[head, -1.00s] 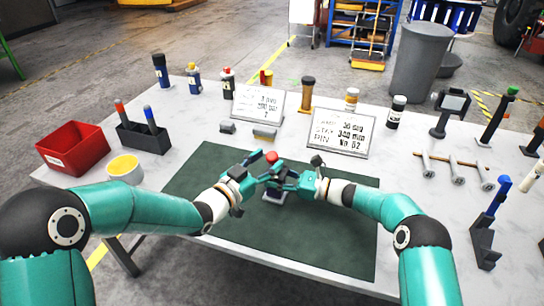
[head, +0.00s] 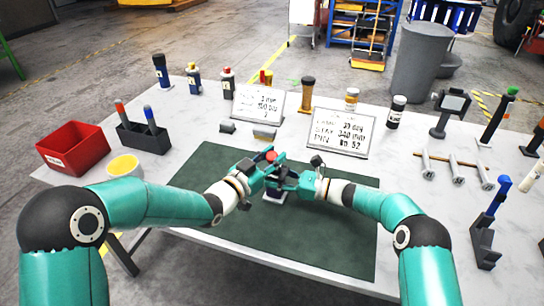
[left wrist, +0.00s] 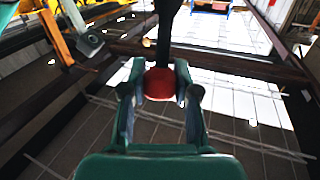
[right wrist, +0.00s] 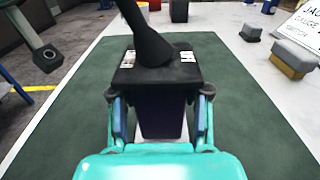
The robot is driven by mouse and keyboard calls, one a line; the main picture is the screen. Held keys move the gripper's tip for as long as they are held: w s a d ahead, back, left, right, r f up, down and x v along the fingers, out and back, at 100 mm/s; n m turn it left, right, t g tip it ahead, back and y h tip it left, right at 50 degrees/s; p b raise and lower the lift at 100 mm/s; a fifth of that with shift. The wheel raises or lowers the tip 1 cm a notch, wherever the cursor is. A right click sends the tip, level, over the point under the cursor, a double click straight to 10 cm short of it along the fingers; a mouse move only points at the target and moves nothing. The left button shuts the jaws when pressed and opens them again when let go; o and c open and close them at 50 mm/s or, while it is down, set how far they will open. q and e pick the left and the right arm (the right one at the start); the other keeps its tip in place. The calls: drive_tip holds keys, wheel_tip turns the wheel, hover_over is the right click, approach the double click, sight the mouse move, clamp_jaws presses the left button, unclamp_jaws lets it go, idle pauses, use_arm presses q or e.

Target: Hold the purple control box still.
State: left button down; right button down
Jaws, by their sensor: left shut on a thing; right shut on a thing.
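The purple control box (right wrist: 160,122) stands on the green mat, with a black top and a dark lever rising from it in the right wrist view. Its pale lower edge (head: 273,198) shows in the head view; the grippers hide most of the rest. My right gripper (head: 276,183) is shut on the box body, one finger on each side (right wrist: 160,101). The lever's red ball knob (left wrist: 160,84) sits between the fingers of my left gripper (head: 268,164), which is shut on it above the box.
The green mat (head: 310,235) is clear around the box. Two sign plates (head: 340,134) and small grey blocks (head: 264,132) stand behind it.

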use_arm(q)
drive_tip(key=shift+w+a, duration=0.1)
drive_tip(key=shift+a, duration=0.05)
drive_tip(key=shift+w+d+r+g+y, duration=0.2)
drive_tip(key=shift+w+r+g+y, duration=0.1)
drive_tip(key=shift+w+g, duration=0.2)
drive_tip(key=shift+w+d+n+g+y, duration=0.15)
drive_tip(key=shift+w+n+g+y, duration=0.15)
drive_tip(key=shift+w+g+y, duration=0.15)
drive_tip(key=shift+w+d, duration=0.15)
drive_tip(key=shift+w, duration=0.5)
use_arm(e)
drive_tip(key=shift+s, duration=0.1)
use_arm(q)
drive_tip(key=c, duration=0.8)
unclamp_jaws()
drive_tip(key=shift+s, duration=0.15)
